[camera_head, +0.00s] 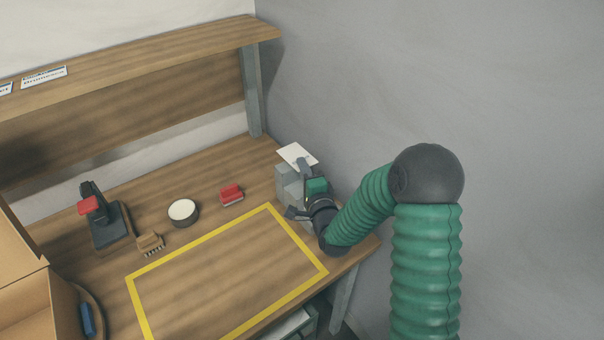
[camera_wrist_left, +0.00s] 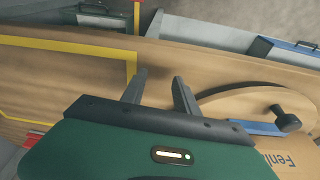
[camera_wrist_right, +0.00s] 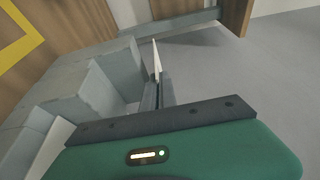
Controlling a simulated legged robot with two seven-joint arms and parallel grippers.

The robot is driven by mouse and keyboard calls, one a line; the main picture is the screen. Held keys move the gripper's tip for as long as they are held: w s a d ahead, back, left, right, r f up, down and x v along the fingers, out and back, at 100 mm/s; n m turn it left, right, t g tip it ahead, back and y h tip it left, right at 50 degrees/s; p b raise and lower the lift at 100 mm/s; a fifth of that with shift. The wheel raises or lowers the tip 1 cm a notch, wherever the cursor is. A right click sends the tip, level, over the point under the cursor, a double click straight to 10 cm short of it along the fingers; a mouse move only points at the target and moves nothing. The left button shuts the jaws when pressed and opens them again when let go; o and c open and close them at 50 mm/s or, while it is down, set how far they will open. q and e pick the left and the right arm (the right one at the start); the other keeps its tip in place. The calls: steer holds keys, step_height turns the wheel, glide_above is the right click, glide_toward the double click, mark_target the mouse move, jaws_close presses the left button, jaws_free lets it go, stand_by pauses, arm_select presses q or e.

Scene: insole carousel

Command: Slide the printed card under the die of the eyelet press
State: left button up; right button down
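The printed card (camera_head: 297,155) is a small white sheet above the grey stepped block at the table's far right. It shows edge-on in the right wrist view (camera_wrist_right: 156,62), and its print cannot be read. My right gripper (camera_head: 304,168) is shut on the card; in its wrist view the fingers (camera_wrist_right: 158,94) are close together at the card's lower end. The likely eyelet press (camera_head: 105,222) is black with a red top and stands at the left, far from the card. Its die cannot be made out. My left gripper (camera_wrist_left: 160,85) is open and empty, outside the head view.
The grey stepped block (camera_head: 284,178) is beside the right gripper. A red-topped item (camera_head: 231,195), a round white-topped tin (camera_head: 183,211) and a brush (camera_head: 150,243) stand between block and press. A cardboard box (camera_head: 40,308) is at left. The yellow-taped area (camera_head: 228,237) is clear.

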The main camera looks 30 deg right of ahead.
steer(key=shift+s+f, duration=0.1)
steer(key=shift+f, duration=0.8)
steer(key=shift+a+f, duration=0.2)
steer(key=shift+a, duration=0.05)
steer(key=shift+f, duration=0.25)
steer(key=c, duration=1.7)
jaws_free()
steer(key=shift+d+r, duration=0.1)
